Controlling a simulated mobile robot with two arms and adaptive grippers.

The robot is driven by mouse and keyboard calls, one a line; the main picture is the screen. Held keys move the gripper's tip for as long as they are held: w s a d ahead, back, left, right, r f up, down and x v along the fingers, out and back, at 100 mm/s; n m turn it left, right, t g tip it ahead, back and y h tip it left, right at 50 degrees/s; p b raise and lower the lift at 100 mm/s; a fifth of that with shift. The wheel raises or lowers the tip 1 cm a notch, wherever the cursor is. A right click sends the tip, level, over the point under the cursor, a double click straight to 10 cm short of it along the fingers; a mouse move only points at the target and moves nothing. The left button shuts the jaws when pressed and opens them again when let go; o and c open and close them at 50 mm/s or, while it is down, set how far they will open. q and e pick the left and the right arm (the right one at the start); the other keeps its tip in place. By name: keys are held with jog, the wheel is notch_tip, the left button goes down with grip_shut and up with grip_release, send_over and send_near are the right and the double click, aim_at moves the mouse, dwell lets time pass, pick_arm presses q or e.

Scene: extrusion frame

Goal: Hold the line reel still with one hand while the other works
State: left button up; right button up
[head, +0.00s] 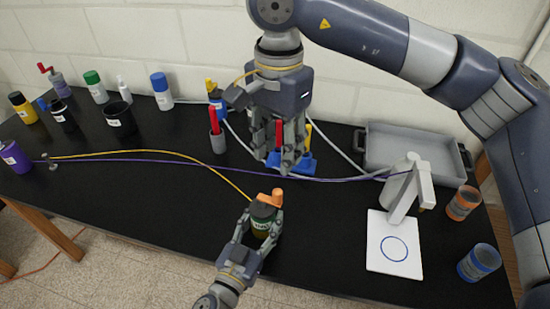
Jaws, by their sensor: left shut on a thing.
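The line reel (262,213), dark with a green band and an orange top, stands near the front edge of the black table. My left gripper (262,226) is shut on it, a finger on each side. A yellow line (200,163) runs from the reel toward the far left of the table. My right gripper (283,160) points down farther back, over a red and blue item (307,163). Its fingers overlap the red part, and I cannot tell whether they grip it.
A purple line (330,180) stretches from a purple reel (14,157) to a grey stand (408,190). A white card with a blue ring (394,248), a grey tray (415,135) and two cups (478,262) are at right. Several bottles (96,88) stand back left.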

aim_at(277, 191)
dwell(0.3)
notch_tip(277, 191, down, 12)
jog(key=m, duration=1.2)
dwell(0.3)
grip_shut()
